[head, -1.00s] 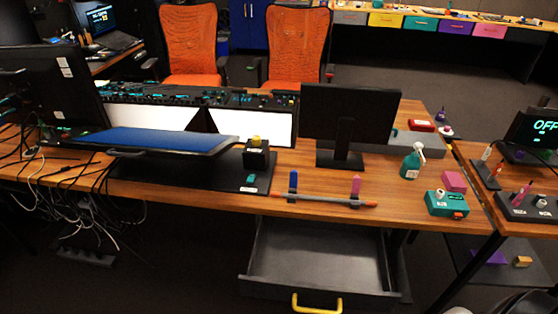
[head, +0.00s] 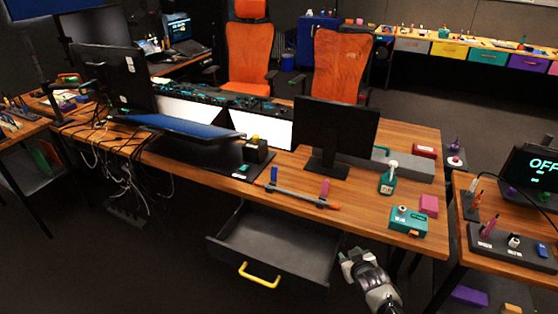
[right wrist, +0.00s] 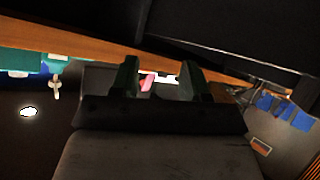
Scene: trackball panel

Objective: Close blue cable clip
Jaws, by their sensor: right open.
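The blue cable clip (head: 274,174) stands upright on a grey bar (head: 297,194) with orange ends, along the front edge of the wooden desk. A purple-pink clip (head: 325,187) also stands upright on this bar, to the right. My right gripper (head: 352,260) is low in front of the desk, right of the open drawer, below and to the right of the blue clip and apart from it. In the right wrist view its two fingers (right wrist: 158,80) are spread with nothing held. A small pink thing shows beyond them. My left gripper is not in view.
An open grey drawer (head: 275,245) with a yellow handle (head: 259,275) juts out under the bar. A monitor (head: 335,127) stands behind the bar. A teal box (head: 408,222), pink block (head: 429,205) and spray bottle (head: 388,178) sit at the desk's right end.

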